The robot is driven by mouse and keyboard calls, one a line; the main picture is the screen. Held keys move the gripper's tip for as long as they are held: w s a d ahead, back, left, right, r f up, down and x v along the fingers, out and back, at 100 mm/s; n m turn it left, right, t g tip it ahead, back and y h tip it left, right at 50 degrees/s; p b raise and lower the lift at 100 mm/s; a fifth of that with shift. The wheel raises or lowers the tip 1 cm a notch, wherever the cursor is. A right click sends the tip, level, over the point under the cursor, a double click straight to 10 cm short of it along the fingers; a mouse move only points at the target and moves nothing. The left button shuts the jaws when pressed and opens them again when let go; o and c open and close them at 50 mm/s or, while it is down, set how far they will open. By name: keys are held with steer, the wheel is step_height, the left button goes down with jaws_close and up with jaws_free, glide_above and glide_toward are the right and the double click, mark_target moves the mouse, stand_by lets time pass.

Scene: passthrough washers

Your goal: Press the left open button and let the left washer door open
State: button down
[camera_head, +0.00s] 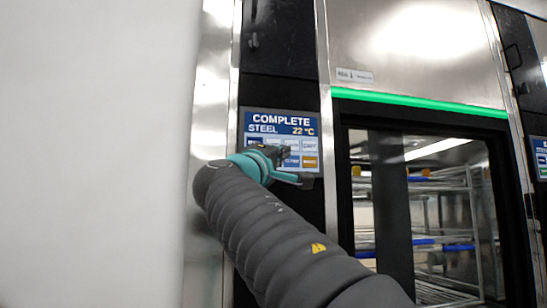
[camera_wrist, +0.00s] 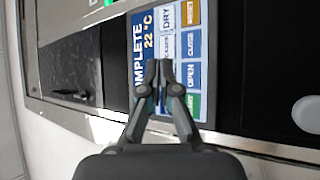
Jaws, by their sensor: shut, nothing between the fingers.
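The left washer's control panel (camera_head: 282,123) reads "COMPLETE STEEL 22 °C" above two rows of buttons. In the wrist view the panel (camera_wrist: 146,28) appears turned sideways, with the OPEN button (camera_wrist: 190,74) between the CLOSE button (camera_wrist: 190,44) and a green button (camera_wrist: 193,105). My gripper (camera_wrist: 159,66) is shut and empty, its fingertips in front of the panel, beside OPEN in that picture. I cannot tell whether they touch the panel. In the head view my gripper (camera_head: 286,151) hides part of the buttons. The left washer door (camera_head: 338,200) has a dark frame and looks closed.
Wire racks (camera_head: 440,225) show through the door's glass. A green light strip (camera_head: 420,103) runs above the door. A second panel (camera_head: 541,158) is at the right edge. A plain white surface (camera_head: 90,150) fills the left side.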

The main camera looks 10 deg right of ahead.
steer(key=shift+w+p, duration=1.05)
steer(key=shift+w, duration=1.9)
steer(key=shift+w, duration=0.2)
steer(key=shift+w, duration=0.25)
